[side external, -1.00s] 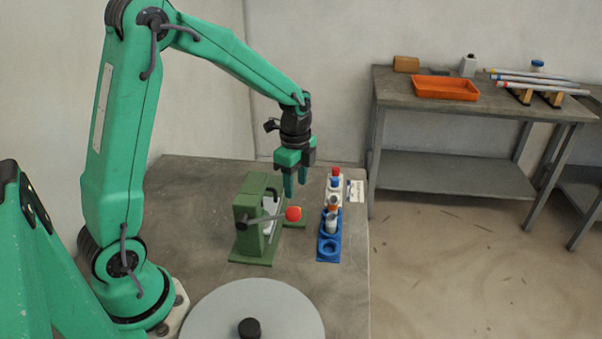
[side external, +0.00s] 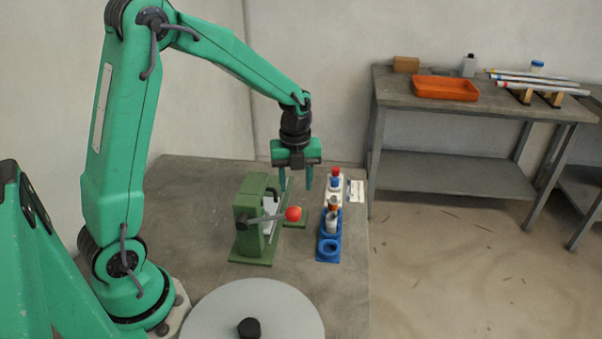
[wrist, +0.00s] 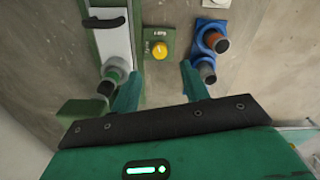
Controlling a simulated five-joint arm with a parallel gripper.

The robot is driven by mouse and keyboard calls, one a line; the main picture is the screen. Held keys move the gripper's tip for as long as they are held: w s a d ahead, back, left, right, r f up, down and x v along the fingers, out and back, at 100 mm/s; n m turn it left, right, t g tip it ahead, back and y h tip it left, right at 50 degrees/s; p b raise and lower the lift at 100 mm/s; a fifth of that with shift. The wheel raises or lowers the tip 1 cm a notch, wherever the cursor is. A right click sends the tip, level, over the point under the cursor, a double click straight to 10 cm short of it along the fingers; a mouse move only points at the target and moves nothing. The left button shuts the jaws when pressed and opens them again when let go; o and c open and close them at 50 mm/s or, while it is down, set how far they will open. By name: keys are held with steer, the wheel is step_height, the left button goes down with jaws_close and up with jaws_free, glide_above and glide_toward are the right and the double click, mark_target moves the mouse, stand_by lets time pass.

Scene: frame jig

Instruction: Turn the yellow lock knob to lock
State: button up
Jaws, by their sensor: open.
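The yellow lock knob (wrist: 159,50) sits on a small green plate (wrist: 153,34) with labels, in the wrist view. A small dark label lies above it and another mark to its left. In the side view I cannot make out the knob; the green jig with its red ball lever (side external: 293,214) is in front of that spot. My gripper (side external: 296,186) points down above the table behind the jig. In the wrist view my gripper (wrist: 161,78) is open and empty, its two fingers apart on either side below the knob in the picture, not touching it.
The green jig (side external: 250,225) stands close left of my gripper. A blue holder (side external: 328,248) with several cylinders stands to the right; it also shows in the wrist view (wrist: 200,28). A grey round disc (side external: 255,310) is in front. An orange tray (side external: 446,89) is on the far bench.

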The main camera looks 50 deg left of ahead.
steer(key=shift+f, duration=0.15)
steer(key=shift+f, duration=3.8)
jaws_close()
steer(key=shift+n, duration=1.5)
jaws_free()
